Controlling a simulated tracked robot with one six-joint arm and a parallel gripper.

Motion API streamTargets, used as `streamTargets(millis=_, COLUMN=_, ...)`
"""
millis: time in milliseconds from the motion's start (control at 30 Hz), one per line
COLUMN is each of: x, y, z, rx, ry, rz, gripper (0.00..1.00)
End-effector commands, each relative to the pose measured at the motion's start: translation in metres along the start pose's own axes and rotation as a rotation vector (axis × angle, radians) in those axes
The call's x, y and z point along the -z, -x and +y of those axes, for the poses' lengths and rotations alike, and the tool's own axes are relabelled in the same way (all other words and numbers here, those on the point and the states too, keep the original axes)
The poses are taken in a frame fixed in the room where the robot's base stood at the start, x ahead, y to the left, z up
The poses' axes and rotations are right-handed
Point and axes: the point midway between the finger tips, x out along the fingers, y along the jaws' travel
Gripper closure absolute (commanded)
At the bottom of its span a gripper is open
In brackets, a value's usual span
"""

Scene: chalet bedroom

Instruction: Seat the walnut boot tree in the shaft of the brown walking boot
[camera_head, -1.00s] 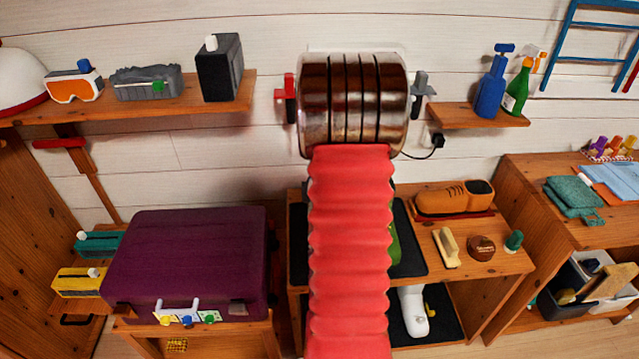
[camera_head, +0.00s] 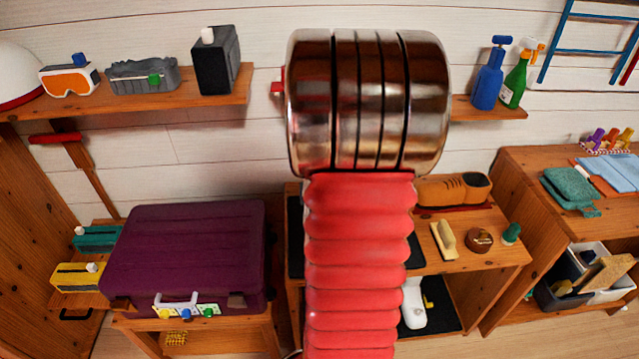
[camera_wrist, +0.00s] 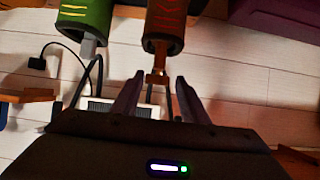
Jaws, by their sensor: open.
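In the wrist view the brown walking boot (camera_wrist: 166,20) shows at the top, the dark mouth of its shaft towards me. A brown wooden piece with a crossbar end, apparently the walnut boot tree (camera_wrist: 157,76), sticks out of that mouth. How deep it sits cannot be told. My gripper (camera_wrist: 159,82) is open, its two fingers apart on either side of the boot tree's end; I cannot see contact. In the head view my arm hides the brown boot, the boot tree and my gripper.
A green boot (camera_wrist: 85,18) with a grey piece in its mouth stands beside the brown boot. A black plug (camera_wrist: 37,62) and cord hang near. In the head view a low shoe (camera_head: 452,190), brush (camera_head: 444,240) and tin (camera_head: 480,240) lie right of my arm; a purple case (camera_head: 185,255) stands left.

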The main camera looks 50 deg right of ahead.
Motion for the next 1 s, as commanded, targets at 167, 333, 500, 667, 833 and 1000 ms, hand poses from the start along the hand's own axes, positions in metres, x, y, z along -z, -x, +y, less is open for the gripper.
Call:
streamTargets(millis=167, x=0.0, y=0.0, z=0.0, rx=0.0, ry=0.0, rz=0.0, gripper=0.6)
streamTargets(millis=333, x=0.0, y=0.0, z=0.0, rx=0.0, ry=0.0, rz=0.0, gripper=0.6)
streamTargets(millis=500, x=0.0, y=0.0, z=0.0, rx=-0.001, ry=0.0, rz=0.0, gripper=0.6)
streamTargets(millis=667, x=0.0, y=0.0, z=0.0, rx=0.0, ry=0.0, rz=0.0, gripper=0.6)
streamTargets(millis=833, x=0.005, y=0.005, z=-0.014, rx=0.018, ry=0.014, rz=-0.012, gripper=0.6)
streamTargets(millis=1000, x=0.015, y=0.025, z=-0.056, rx=0.076, ry=0.059, rz=-0.059, gripper=0.6)
